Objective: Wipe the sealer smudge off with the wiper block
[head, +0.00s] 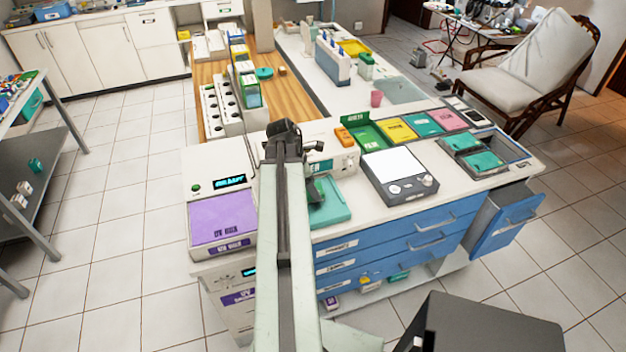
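My arm reaches forward over the white counter (455,205), and my gripper (286,138) shows as a dark shape at its far end. I cannot tell whether its fingers are open or shut, or whether it holds anything. I cannot make out the sealer smudge, and I cannot pick out the wiper block for certain. A white device with small fittings (345,160) stands just right of my gripper. A teal tray (330,203) lies right of my arm, partly hidden by it.
A purple-topped box (222,218) with a lit display stands left of my arm. A grey device with a white panel (393,166) and coloured trays (397,130) fill the counter's right side.

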